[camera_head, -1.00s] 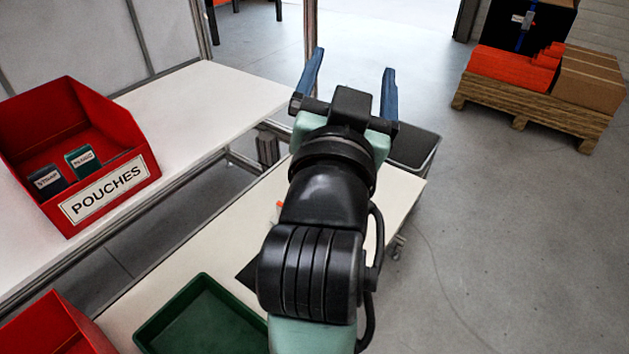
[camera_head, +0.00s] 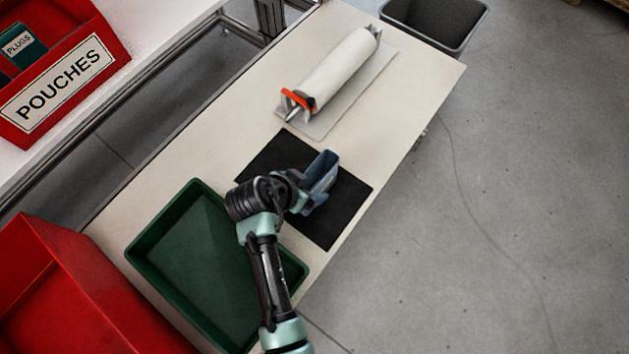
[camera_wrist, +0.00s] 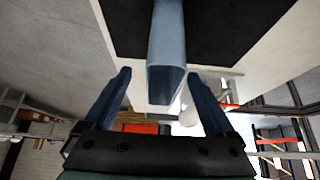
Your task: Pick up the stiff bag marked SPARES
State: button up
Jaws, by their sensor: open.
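A blue-grey, stiff, bag-like thing (camera_head: 322,172) stands upright on the black mat (camera_head: 338,222) on the cream table. No SPARES mark shows on the sides I see, so I cannot tell if it is that bag. My gripper (camera_head: 305,188) is right at it, low over the mat; in the head view they overlap. In the wrist view, the blue-grey thing (camera_wrist: 167,40) rises between and beyond the two open fingers of my gripper (camera_wrist: 160,75), with a gap on each side. Nothing is held.
A green tray (camera_head: 150,262) lies beside the mat, under my arm. A white roll (camera_head: 342,68) with an orange-and-black end lies on a grey board behind. A red POUCHES bin (camera_head: 118,50) holds a PLUGS pouch (camera_head: 22,46). Another red bin (camera_head: 60,290) is front left. A grey bin (camera_head: 470,38) stands beyond.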

jog(key=shift+b+x, duration=0.75)
jog(key=shift+x, duration=3.15)
jog(key=shift+w+a, duration=0.1)
jog(key=shift+a, duration=0.05)
jog(key=shift+c, duration=0.3)
grip_shut()
